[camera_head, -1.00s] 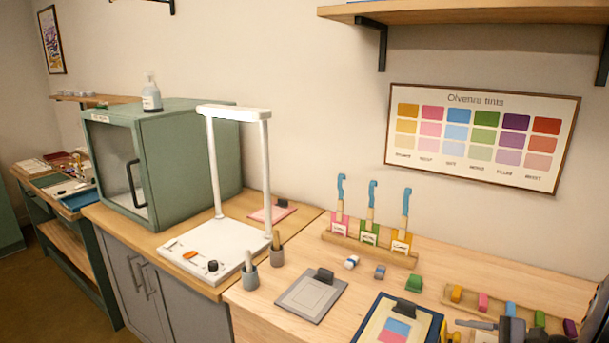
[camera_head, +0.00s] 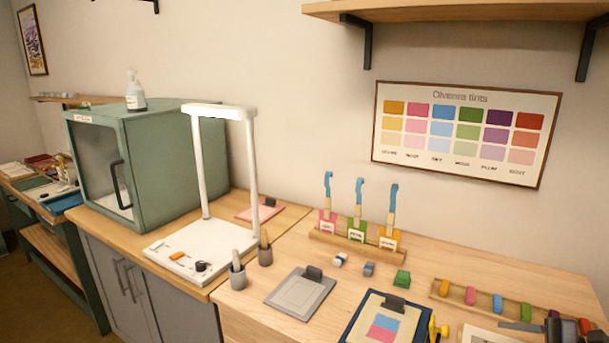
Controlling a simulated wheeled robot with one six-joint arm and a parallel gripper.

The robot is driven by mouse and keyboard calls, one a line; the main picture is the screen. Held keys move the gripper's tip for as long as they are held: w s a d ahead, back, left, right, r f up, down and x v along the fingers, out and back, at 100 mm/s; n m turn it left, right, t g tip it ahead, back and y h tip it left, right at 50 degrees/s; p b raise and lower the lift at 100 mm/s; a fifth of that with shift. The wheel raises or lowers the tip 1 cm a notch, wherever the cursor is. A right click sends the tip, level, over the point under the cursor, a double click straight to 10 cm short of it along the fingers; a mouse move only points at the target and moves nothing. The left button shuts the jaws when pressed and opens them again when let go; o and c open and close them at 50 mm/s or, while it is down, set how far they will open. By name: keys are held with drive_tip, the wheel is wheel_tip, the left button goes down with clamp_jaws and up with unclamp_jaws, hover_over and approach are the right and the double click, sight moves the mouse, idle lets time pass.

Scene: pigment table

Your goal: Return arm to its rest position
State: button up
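Part of my arm's end shows at the bottom right. A grey finger-like piece of my gripper (camera_head: 522,326) points left, joined to a dark body at the frame's lower edge. It appears over or beside the right end of a wooden block rack (camera_head: 452,299) holding several coloured blocks. Most of my arm is cut off by the frame, and I cannot tell the gap between the fingers or whether anything is held.
A clipboard (camera_head: 347,330) with a colour card and a grey clipboard (camera_head: 300,294) lie on the wooden table. A green block (camera_head: 402,278) and two small blocks lie behind. A brush rack (camera_head: 370,248), white lamp stand (camera_head: 192,250) and green cabinet (camera_head: 160,165) stand farther left.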

sight(446, 326)
drive_tip(key=x, duration=0.3)
drive_tip(key=p+x, duration=0.1)
drive_tip(key=x, duration=0.6)
drive_tip(key=shift+w+a+r, duration=0.2)
drive_tip(key=shift+a, duration=0.15)
drive_tip(key=shift+w+a+r+g+h+p, duration=0.1)
drive_tip(key=shift+r+g+h+p, duration=0.05)
drive_tip(key=shift+g+h+p, duration=0.25)
drive_tip(key=shift+a+r+g+h+p, duration=0.1)
drive_tip(key=shift+r+g+h+p, duration=0.15)
drive_tip(key=shift+h+p, duration=0.25)
drive_tip(key=shift+w+a+f+g+h+p, duration=0.1)
drive_tip(key=shift+w+a+g+h+p, duration=0.15)
drive_tip(key=shift+g+h+p, duration=0.45)
drive_tip(key=shift+b, duration=0.3)
